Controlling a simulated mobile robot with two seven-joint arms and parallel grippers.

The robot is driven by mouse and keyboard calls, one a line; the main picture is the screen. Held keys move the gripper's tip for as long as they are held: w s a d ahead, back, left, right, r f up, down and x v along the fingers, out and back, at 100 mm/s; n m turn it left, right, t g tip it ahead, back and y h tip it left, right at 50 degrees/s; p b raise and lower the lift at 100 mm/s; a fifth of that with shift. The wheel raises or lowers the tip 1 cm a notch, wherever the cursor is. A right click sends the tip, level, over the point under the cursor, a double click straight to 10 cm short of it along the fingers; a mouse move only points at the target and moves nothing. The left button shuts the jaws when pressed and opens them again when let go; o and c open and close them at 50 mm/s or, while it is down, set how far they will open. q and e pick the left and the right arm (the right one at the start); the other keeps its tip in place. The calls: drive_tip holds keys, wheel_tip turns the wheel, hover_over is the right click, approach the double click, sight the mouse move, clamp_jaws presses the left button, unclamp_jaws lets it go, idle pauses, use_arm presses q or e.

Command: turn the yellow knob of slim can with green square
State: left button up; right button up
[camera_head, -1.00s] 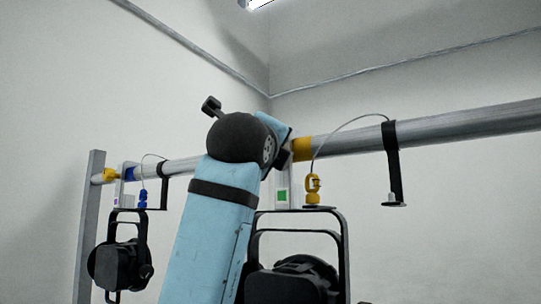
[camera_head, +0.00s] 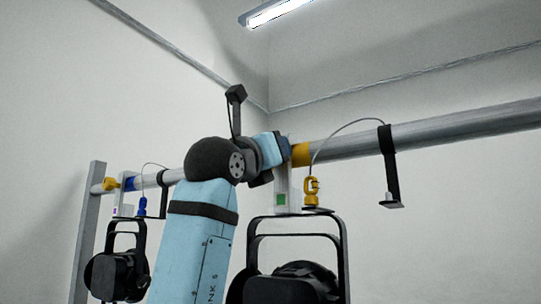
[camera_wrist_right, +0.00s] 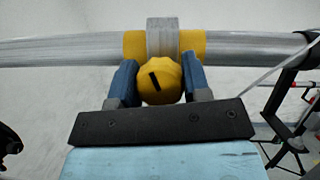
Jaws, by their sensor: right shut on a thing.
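The slim can (camera_head: 290,288) with the green square (camera_head: 281,199) hangs from the pipe by its clamp, right of my arm in the head view. In the right wrist view its yellow knob (camera_wrist_right: 160,82) is round with a slanted black mark. My right gripper (camera_wrist_right: 159,76) is shut on the knob, one blue finger on each side. In the head view my right gripper (camera_head: 286,151) is at the clamp, and the knob is hidden there. My left gripper is not in view.
A horizontal pipe (camera_head: 440,129) spans the view, with yellow bands by the clamp. Another can (camera_head: 115,275) with a blue fitting hangs at the left beside an upright post (camera_head: 88,235). A black bracket (camera_head: 390,168) with a cable hangs at the right.

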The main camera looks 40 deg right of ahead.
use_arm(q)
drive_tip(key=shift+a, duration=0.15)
use_arm(e)
drive_tip(key=shift+m+g, duration=0.3)
drive_tip(key=shift+m, duration=0.4)
drive_tip(key=o, duration=0.9)
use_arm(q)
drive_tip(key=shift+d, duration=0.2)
use_arm(e)
drive_tip(key=shift+s+a+f, duration=0.2)
drive_tip(key=shift+a, duration=0.1)
use_arm(q)
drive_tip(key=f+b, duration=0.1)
drive_tip(key=b, duration=0.2)
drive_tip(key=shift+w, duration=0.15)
use_arm(e)
drive_tip(key=v, duration=1.3)
